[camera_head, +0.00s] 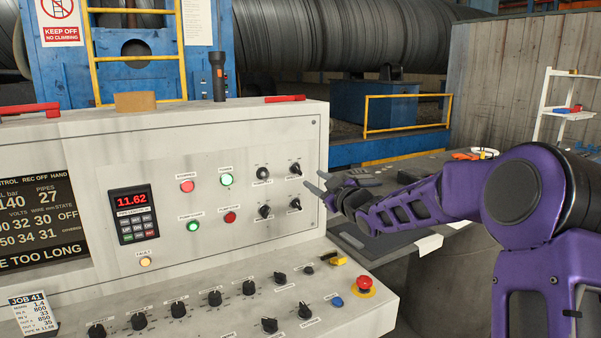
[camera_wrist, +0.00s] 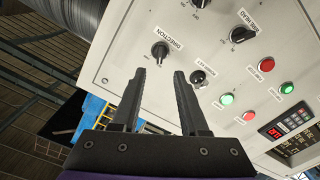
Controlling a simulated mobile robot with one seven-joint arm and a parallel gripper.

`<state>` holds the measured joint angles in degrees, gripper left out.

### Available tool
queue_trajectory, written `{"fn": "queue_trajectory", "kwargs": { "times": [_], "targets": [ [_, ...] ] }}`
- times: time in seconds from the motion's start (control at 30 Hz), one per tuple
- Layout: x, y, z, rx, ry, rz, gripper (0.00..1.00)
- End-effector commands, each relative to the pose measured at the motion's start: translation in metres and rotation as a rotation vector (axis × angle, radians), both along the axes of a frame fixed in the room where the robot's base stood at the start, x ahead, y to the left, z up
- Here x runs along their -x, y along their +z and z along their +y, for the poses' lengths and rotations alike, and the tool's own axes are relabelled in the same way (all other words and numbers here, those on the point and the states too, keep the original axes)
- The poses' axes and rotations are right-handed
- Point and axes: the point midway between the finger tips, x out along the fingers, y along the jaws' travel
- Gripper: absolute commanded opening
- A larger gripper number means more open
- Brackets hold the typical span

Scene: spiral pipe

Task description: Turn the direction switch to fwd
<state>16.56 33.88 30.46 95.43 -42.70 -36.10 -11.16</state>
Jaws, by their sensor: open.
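The direction switch (camera_wrist: 160,51) is a black rotary knob with a "DIRECTION" label beside it in the wrist view. In the head view it is the upper right knob (camera_head: 295,169) of a cluster on the upright panel. Its position marks are too small to read, so I cannot tell which setting it points to. My gripper (camera_wrist: 160,72) is open and empty, its two dark fingers pointing at the panel with the knob showing just beyond the gap between the tips. In the head view my gripper (camera_head: 316,180) is at the panel's right edge, apparently short of the knob.
Another black knob (camera_wrist: 198,78) sits close to the right finger. Red and green buttons (camera_head: 227,179) and a red display (camera_head: 132,200) are further left. The sloping lower console (camera_head: 210,318) carries several knobs and a red emergency stop (camera_head: 364,284). A flashlight (camera_head: 218,76) stands on top.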

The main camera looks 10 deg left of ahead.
Motion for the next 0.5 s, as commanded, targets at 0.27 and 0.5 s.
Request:
{"fn": "queue_trajectory", "kwargs": {
  "times": [0.27, 0.5],
  "targets": [
    [-0.044, 0.0, 0.031, -0.002, 0.002, 0.0, 0.44],
    [-0.068, 0.0, 0.047, 0.0, 0.001, 0.0, 0.44]
  ]
}}
